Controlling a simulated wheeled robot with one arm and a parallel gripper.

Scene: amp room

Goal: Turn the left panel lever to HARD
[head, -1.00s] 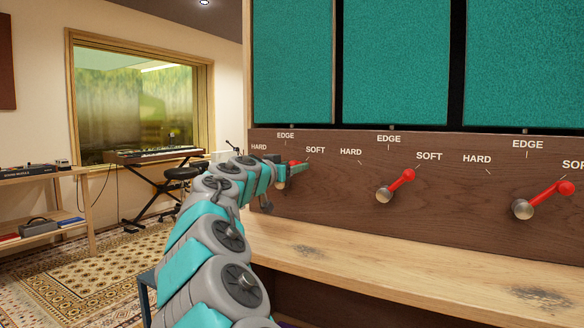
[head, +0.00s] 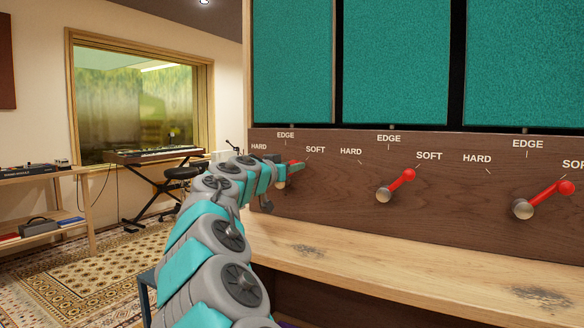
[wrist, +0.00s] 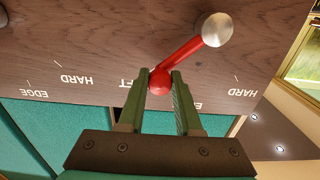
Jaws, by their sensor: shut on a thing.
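The left panel lever is a red arm with a round knob on a silver pivot; its knob shows in the head view (head: 293,163). In the wrist view the red arm (wrist: 185,55) runs from the silver pivot (wrist: 216,29) to the knob, on the side of SOFT. In the wrist view my gripper (wrist: 160,80) is shut on the red knob, with one finger on each side. HARD (head: 259,146), EDGE (head: 285,135) and SOFT (head: 315,149) are marked above this lever.
A middle lever (head: 396,186) and a right lever (head: 543,200) on the same wooden panel both tilt toward SOFT. A wooden ledge (head: 400,262) runs below. Teal panels (head: 395,60) stand above. A keyboard (head: 155,155) and a stool are at the back left.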

